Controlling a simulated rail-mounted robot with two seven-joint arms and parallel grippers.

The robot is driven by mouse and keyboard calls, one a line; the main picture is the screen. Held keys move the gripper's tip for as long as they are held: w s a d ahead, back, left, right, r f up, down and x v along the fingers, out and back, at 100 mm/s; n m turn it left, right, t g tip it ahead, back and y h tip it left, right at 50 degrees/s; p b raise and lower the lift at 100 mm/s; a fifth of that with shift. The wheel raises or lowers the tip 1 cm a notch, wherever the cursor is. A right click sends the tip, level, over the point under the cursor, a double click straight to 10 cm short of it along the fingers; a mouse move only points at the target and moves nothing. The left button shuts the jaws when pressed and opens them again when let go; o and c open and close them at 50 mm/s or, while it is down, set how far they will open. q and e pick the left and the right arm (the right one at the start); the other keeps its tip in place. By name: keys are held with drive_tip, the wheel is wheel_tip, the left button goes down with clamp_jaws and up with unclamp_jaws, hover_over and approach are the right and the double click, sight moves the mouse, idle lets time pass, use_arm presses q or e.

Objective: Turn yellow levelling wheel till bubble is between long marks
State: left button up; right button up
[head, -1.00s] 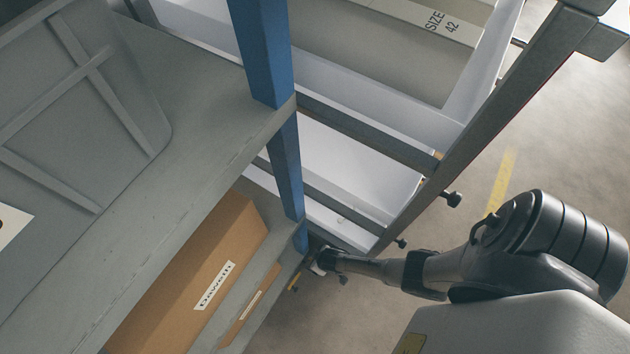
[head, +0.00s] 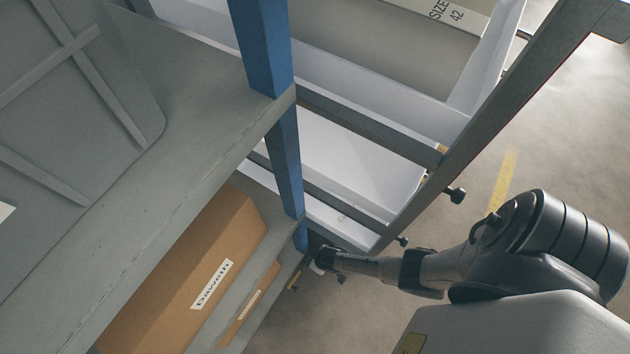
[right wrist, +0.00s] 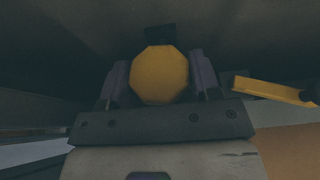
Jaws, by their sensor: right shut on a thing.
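The yellow levelling wheel (right wrist: 160,77) is in the middle of the right wrist view, a faceted yellow disc between two dark fingers. My right gripper (right wrist: 158,82) is shut on it, one finger on each side. In the head view my right gripper (head: 318,261) is small and dark, low by the foot of the blue post, and the wheel cannot be made out there. No bubble or long marks can be read in either view. My left gripper is not in view.
A yellow bar (right wrist: 270,90) sticks out right of the wheel. The blue post (head: 288,165), grey shelf (head: 190,130) and brown box (head: 195,270) stand close to my right arm. A metal rack with white trays (head: 350,170) is behind. Open floor (head: 560,150) lies at right.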

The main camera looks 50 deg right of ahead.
drive_tip(key=shift+c, duration=1.2)
drive_tip(key=shift+a+h, duration=0.15)
drive_tip(key=shift+h, duration=0.35)
drive_tip(key=o, duration=0.9)
